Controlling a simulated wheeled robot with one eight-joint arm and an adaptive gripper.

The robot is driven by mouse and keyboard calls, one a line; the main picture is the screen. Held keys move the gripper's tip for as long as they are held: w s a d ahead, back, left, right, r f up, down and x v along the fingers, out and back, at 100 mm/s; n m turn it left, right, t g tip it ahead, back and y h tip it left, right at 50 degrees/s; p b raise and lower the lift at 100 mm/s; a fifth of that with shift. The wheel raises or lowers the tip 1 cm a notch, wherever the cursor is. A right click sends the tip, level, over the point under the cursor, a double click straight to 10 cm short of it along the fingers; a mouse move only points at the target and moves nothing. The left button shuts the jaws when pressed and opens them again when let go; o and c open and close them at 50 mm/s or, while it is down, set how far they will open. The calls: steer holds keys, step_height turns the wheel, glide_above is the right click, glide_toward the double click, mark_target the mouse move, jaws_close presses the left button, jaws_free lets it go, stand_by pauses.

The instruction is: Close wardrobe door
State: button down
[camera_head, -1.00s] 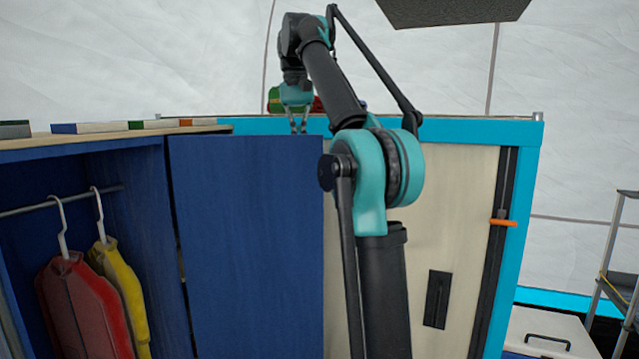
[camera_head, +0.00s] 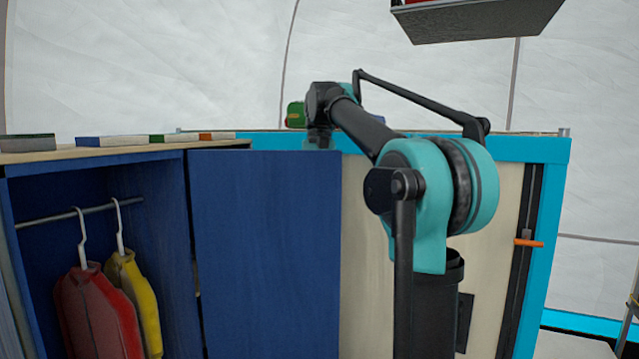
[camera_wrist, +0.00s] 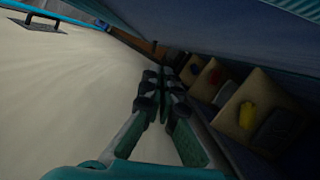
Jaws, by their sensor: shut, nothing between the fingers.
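The blue wardrobe (camera_head: 150,155) stands at the left with its front open, showing hanging clothes inside. Its blue door (camera_head: 265,250) stands open to the right of the opening, in front of a beige panel. My arm reaches over to the door's far side. In the head view my gripper's fingers are hidden behind the door's top edge. In the wrist view my gripper (camera_wrist: 167,80) is shut and empty, fingers together. A dark blue surface, probably the door (camera_wrist: 225,30), runs close along its upper right. I cannot tell whether they touch.
A beige panel with a light blue frame (camera_head: 555,200) and orange handle (camera_head: 528,243) stands behind the door. It fills the wrist view's left side. Red (camera_head: 95,310) and yellow (camera_head: 140,290) garments hang inside the wardrobe. Books (camera_head: 110,141) lie on top. A grey box (camera_head: 480,22) hangs above.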

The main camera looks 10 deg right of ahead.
mark_target(316, 204)
steer(key=shift+s+a+r, duration=0.1)
steer(key=shift+s+a, duration=0.1)
steer(key=shift+s, duration=0.65)
steer(key=shift+s+a, duration=0.2)
steer(key=shift+s, duration=0.6)
